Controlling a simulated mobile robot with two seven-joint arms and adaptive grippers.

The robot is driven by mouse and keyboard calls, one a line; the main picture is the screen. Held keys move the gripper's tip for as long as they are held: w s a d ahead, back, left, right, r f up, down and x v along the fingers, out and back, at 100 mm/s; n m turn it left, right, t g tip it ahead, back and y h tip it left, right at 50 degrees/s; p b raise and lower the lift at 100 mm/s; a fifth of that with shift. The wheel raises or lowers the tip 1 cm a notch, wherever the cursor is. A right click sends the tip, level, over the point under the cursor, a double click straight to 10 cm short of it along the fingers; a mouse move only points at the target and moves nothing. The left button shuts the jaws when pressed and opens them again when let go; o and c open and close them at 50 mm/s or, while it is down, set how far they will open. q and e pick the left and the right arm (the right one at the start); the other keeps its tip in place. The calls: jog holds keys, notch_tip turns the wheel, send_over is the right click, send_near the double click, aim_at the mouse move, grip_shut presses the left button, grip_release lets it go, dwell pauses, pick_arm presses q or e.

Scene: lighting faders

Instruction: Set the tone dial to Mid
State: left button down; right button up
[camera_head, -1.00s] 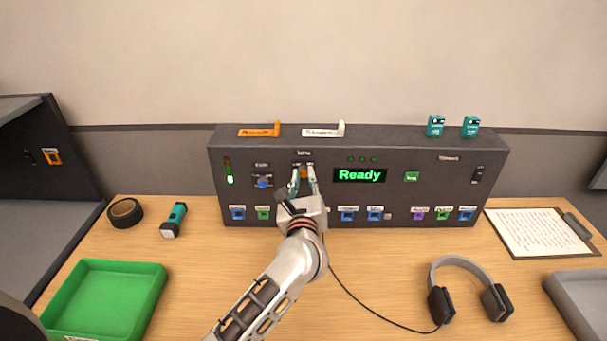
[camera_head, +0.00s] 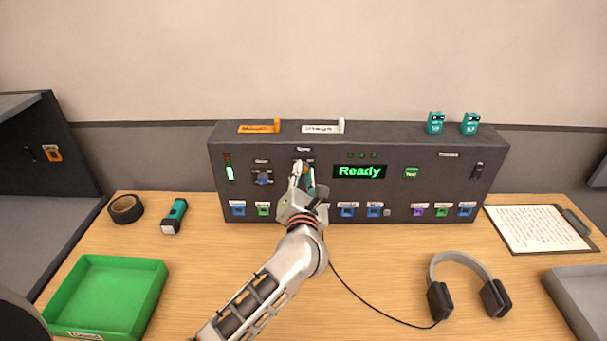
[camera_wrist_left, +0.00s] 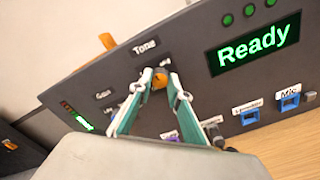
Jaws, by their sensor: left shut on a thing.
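The tone dial is an orange knob (camera_wrist_left: 159,80) under a "Tone" label (camera_wrist_left: 145,46) on the front of the dark panel (camera_head: 410,135). My left gripper (camera_head: 304,172) reaches up to the panel and is shut on the orange knob. In the left wrist view the two fingers (camera_wrist_left: 158,84) lie on either side of the knob. The dial's position marks are mostly hidden by the fingers, so its setting cannot be read. A green "Ready" display (camera_head: 360,171) is lit right of the dial. My right gripper does not show.
A blue dial (camera_head: 263,178) is left of the tone dial. Several colored sockets line the panel's lower edge.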

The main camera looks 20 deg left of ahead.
pick_arm(q)
jog(key=m, duration=0.5)
jog(key=shift+m, duration=2.5)
jog(key=c, duration=1.9)
grip_release()
jog(key=shift+s, duration=0.1)
jog(key=v, duration=1.2)
